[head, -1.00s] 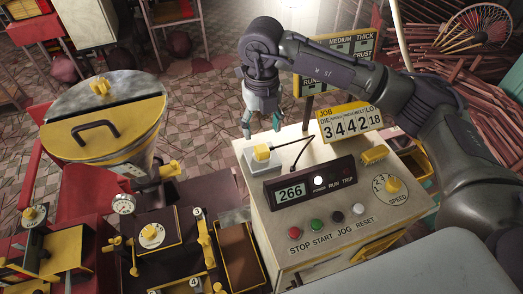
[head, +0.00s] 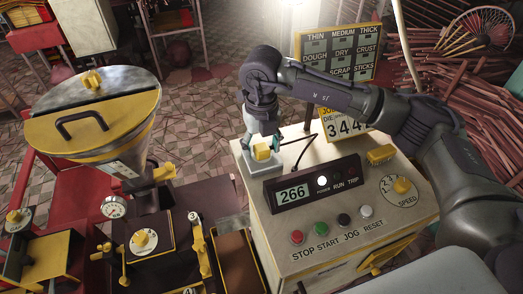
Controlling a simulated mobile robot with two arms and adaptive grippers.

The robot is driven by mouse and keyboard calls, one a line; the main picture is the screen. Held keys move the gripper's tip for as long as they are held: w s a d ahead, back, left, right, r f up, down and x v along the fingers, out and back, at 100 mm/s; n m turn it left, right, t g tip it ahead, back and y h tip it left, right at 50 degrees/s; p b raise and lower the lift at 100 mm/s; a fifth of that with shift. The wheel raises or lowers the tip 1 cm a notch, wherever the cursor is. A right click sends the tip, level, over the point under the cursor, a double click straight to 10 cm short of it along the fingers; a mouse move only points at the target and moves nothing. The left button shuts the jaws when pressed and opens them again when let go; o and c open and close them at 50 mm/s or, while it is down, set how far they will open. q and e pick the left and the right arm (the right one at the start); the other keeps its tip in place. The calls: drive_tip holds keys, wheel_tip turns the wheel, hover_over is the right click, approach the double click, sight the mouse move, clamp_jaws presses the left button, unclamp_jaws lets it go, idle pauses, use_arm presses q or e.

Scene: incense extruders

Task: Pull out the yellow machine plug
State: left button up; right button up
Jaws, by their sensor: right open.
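The yellow plug (head: 262,152) sits in a pale grey socket block (head: 264,167) at the back left corner of the cream control cabinet (head: 330,220). A black cord (head: 303,152) runs from the plug area towards the right. My right gripper (head: 261,145) points down right at the plug, with its fingers on either side of or just behind it. It is open. Whether the fingers touch the plug cannot be told. My left gripper is not in view.
On the cabinet stand a display reading 266 (head: 293,195), a row of push buttons (head: 320,233), a speed dial (head: 403,186) and a job counter sign (head: 345,124). A yellow-lidded hopper machine (head: 95,120) stands to the left. Bundles of reddish sticks (head: 450,80) lie at the back right.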

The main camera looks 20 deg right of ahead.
sight(262, 147)
idle(0.3)
drive_tip(key=shift+b, duration=0.55)
idle(0.5)
clamp_jaws()
idle(0.3)
drive_tip(key=shift+r, duration=0.15)
drive_tip(key=shift+r+p, duration=1.3)
drive_tip(key=shift+r, duration=1.55)
